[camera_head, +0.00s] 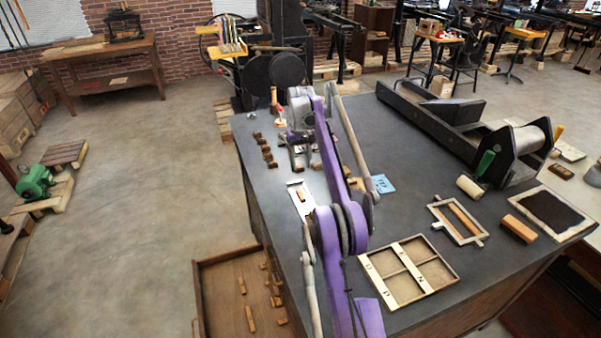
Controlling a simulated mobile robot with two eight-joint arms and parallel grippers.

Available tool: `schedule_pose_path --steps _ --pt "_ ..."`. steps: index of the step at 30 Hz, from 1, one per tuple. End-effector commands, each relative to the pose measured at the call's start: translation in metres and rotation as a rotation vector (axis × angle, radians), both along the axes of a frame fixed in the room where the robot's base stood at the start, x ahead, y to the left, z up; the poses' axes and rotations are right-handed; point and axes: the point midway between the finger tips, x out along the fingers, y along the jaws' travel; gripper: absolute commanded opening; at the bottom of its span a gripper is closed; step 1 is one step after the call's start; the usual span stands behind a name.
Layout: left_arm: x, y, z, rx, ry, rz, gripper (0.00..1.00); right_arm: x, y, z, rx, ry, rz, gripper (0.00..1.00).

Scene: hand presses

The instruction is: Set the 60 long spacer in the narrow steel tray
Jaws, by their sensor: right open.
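The narrow steel tray (306,208) is a pale strip lying on the dark table, left of my purple right arm. A small wooden piece (301,195) shows at the tray; I cannot tell whether it lies inside or on the edge. Several small brown wooden pieces (268,156) stand in a row near the table's left edge. No size marks are readable, so I cannot tell which piece is the 60 long spacer. My right gripper (302,164) is open and low over the table beyond the tray, partly hidden by my arm. My left gripper is out of view.
An open drawer (222,262) with loose wooden pieces sticks out at the table's left side. A divided wooden case (447,262), a small frame (440,212), a wooden block (519,228) and a long press (430,118) occupy the right. A blue card (382,184) lies mid-table.

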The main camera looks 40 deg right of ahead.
Motion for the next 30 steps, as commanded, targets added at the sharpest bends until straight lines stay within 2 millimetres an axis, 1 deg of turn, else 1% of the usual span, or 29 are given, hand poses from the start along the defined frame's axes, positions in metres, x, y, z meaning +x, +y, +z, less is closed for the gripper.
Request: schedule_pose_path --steps 1,5,8,11,14,15,17,18,20,21,23,24,26,27,29,30 --pt "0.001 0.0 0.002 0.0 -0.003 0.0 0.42 0.0 0.0 0.004 0.0 -0.001 0.0 0.51" --pt "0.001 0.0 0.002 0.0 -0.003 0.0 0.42 0.0 0.0 0.005 0.0 0.001 0.0 0.51" --pt "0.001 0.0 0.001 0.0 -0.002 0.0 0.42 0.0 0.006 0.01 -0.003 -0.004 0.006 0.51" --pt "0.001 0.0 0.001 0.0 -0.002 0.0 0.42 0.001 0.024 0.024 -0.013 -0.023 0.021 0.51" --pt "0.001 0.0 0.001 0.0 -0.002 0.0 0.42 -0.002 0.054 0.044 -0.03 -0.06 0.046 0.51" --pt "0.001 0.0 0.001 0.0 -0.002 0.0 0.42 -0.006 0.069 0.052 -0.037 -0.076 0.057 0.51" --pt "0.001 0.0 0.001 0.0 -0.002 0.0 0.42 -0.013 0.091 0.063 -0.048 -0.103 0.073 0.51" --pt "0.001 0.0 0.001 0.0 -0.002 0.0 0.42 -0.019 0.105 0.07 -0.054 -0.122 0.084 0.51" --pt "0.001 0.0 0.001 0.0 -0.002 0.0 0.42 -0.031 0.127 0.077 -0.063 -0.15 0.101 0.51" --pt "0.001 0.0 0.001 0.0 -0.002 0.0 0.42 -0.04 0.142 0.081 -0.068 -0.168 0.112 0.51" --pt "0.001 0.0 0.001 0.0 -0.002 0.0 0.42 -0.056 0.163 0.085 -0.076 -0.196 0.127 0.51" --pt "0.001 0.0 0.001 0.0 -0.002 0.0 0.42 -0.067 0.177 0.086 -0.08 -0.216 0.139 0.51" --pt "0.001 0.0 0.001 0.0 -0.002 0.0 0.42 -0.086 0.197 0.086 -0.085 -0.245 0.155 0.51" --pt "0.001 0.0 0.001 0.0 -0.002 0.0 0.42 -0.1 0.209 0.085 -0.088 -0.263 0.165 0.51" --pt "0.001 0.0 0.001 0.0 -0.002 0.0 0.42 -0.122 0.228 0.081 -0.092 -0.292 0.181 0.51" --pt "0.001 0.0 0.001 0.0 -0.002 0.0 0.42 -0.137 0.24 0.076 -0.095 -0.312 0.193 0.51"
